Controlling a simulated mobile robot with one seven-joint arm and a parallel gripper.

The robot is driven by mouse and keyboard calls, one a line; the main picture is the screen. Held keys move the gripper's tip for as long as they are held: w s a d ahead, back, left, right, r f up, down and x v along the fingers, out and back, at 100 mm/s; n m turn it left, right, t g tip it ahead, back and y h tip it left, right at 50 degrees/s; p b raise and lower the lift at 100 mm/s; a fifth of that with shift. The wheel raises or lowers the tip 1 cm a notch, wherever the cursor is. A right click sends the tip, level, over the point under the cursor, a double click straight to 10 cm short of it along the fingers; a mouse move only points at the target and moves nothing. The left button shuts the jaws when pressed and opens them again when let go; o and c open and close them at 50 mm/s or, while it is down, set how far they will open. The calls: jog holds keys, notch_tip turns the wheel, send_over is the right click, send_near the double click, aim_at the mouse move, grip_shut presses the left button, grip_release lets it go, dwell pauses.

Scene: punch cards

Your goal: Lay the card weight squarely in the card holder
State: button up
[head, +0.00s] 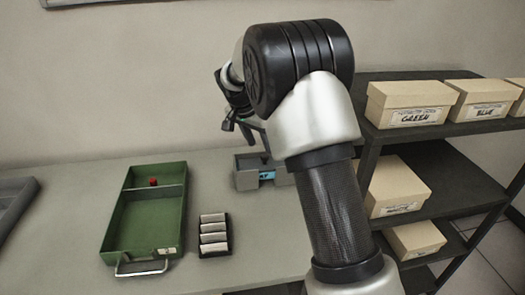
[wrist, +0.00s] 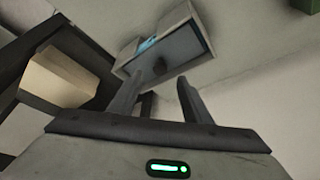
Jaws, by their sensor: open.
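The card holder (wrist: 197,22) is a grey open box with a blue label, standing on the table in the head view (head: 246,182). In the wrist view a flat grey plate with a dark knob (wrist: 160,66), which looks like the card weight, lies inside the holder's rim. Whether it lies fully flat and square is hard to tell. My gripper (wrist: 160,83) is open and empty, with its fingers apart and short of the knob in the picture. In the head view it is above the holder, partly hidden by my arm.
A green drawer (head: 145,219) with a small red thing (head: 153,182) stands left of the holder. A black rack (head: 214,251) with several pale blocks is next to it. A grey tray (head: 15,200) lies far left. Dark shelves (head: 465,180) with cardboard boxes (head: 408,103) stand right.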

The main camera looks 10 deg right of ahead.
jog(key=v, duration=1.1)
jog(key=shift+r, duration=0.35)
jog(key=shift+s, duration=0.15)
jog(key=s+d+r+n+y+p, duration=0.1)
jog(key=s+d+r+n+p, duration=0.1)
jog(key=s+r, duration=0.5)
jog(key=s+d+r+n+y+p, duration=0.1)
jog(key=s+d+r+n+p, duration=0.2)
jog(key=s, duration=0.6)
jog(key=s+n+t+y+p, duration=0.1)
jog(key=s+n+t+p, duration=0.1)
jog(key=s, duration=1.5)
jog(key=shift+s+r+n+p, duration=0.15)
jog(key=shift+s+n+p, duration=0.25)
jog(key=shift+n+p, duration=0.4)
jog(key=shift+d, duration=0.1)
